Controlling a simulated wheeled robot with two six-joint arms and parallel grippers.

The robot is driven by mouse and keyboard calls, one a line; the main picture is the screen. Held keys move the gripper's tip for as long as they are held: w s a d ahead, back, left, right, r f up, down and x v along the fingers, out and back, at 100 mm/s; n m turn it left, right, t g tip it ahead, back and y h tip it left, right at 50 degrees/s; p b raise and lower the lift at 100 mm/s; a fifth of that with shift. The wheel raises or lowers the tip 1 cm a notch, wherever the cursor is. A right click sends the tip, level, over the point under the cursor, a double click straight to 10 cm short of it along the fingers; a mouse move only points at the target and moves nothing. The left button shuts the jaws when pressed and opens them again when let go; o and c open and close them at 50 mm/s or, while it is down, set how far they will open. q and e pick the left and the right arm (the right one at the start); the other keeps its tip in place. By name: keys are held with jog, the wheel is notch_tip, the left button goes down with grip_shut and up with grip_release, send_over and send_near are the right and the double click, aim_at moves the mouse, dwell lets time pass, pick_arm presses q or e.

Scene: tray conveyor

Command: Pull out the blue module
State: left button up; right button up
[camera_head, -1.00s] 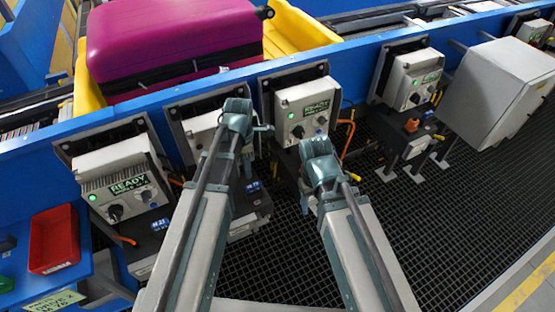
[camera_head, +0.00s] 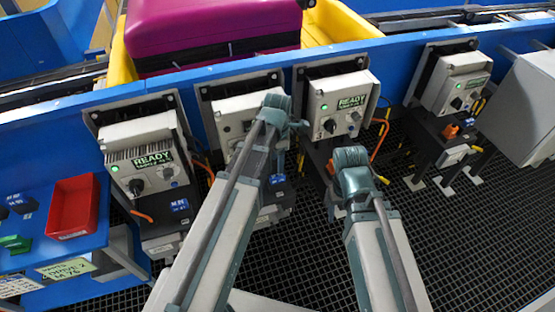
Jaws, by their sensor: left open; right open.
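A row of grey drive boxes is mounted along the blue conveyor side. The left box (camera_head: 147,160) has a lit green lamp and a READY label; the box right of centre (camera_head: 340,105) has them too. Dark units with blue labels sit below, one under the left box (camera_head: 163,222). Small dark blue pieces (camera_head: 22,205) lie on the blue shelf at far left. I cannot tell which is the blue module. My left arm crosses in front of the second box (camera_head: 225,112) and partly hides it. Both arms show, but neither gripper's fingers can be seen.
A red bin (camera_head: 73,207) and green pieces (camera_head: 14,243) are on the blue shelf. A magenta suitcase (camera_head: 210,30) lies in a yellow tray (camera_head: 345,22) on the conveyor. A large grey cabinet (camera_head: 525,105) stands at right. Dark grating (camera_head: 480,230) covers the floor, open at lower right.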

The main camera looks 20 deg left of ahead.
aim_at(277, 175)
pick_arm(q)
notch_tip(277, 175, down, 9)
jog(key=b, duration=0.7)
jog(key=shift+b, duration=0.4)
jog(key=shift+r, duration=0.1)
grip_shut()
grip_release()
jog(key=shift+r, duration=0.1)
notch_tip(277, 175, up, 14)
jog(key=p, duration=1.4)
jog(key=shift+f, duration=0.2)
